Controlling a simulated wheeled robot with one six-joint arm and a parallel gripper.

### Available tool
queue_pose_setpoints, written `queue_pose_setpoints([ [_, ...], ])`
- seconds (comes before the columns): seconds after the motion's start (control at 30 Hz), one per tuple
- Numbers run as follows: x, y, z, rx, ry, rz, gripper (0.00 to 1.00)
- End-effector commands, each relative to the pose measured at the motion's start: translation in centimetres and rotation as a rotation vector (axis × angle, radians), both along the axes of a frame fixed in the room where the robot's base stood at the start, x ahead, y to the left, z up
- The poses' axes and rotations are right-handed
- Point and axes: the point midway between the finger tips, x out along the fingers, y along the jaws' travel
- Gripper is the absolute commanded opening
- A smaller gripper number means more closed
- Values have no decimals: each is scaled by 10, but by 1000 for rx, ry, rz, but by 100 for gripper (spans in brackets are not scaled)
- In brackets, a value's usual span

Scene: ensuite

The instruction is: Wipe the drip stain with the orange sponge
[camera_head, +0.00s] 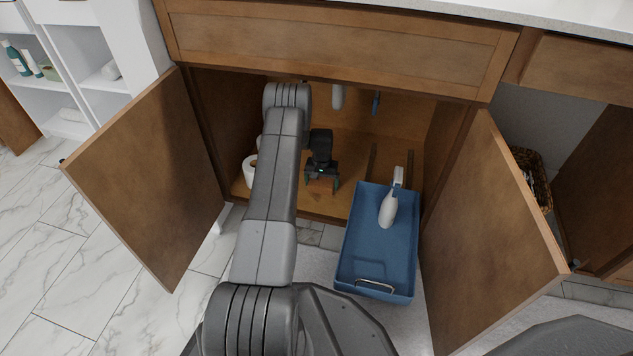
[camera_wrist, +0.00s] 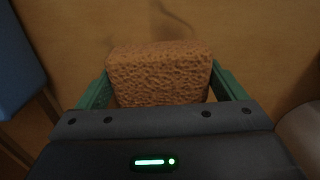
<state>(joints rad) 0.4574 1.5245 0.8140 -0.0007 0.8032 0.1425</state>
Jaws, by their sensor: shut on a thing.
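The orange sponge (camera_wrist: 158,75) is a porous block held between the two green fingers of my gripper (camera_wrist: 160,88) in the wrist view. My gripper also shows in the head view (camera_head: 321,184), reaching down inside the open cabinet, low over its wooden floor. The sponge cannot be made out in the head view. A faint dark streak (camera_wrist: 163,18), which looks like the drip stain, lies on the wood just beyond the sponge in the wrist view. I cannot tell whether the sponge touches the wood.
A blue tray (camera_head: 352,262) with a white spray bottle (camera_head: 388,208) sticks out of the cabinet at right. White rolls (camera_head: 250,172) stand at left, partly behind my arm. Open doors flank the cabinet, left (camera_head: 150,180) and right (camera_head: 490,210). Wood floor behind my gripper looks clear.

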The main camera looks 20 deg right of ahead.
Motion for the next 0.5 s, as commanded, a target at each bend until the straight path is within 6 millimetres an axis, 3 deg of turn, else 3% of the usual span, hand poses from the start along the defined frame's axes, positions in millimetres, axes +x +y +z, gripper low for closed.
queue_pose_setpoints([
  [0.5, -21, -28, -2, -1, -1, -2, 72],
])
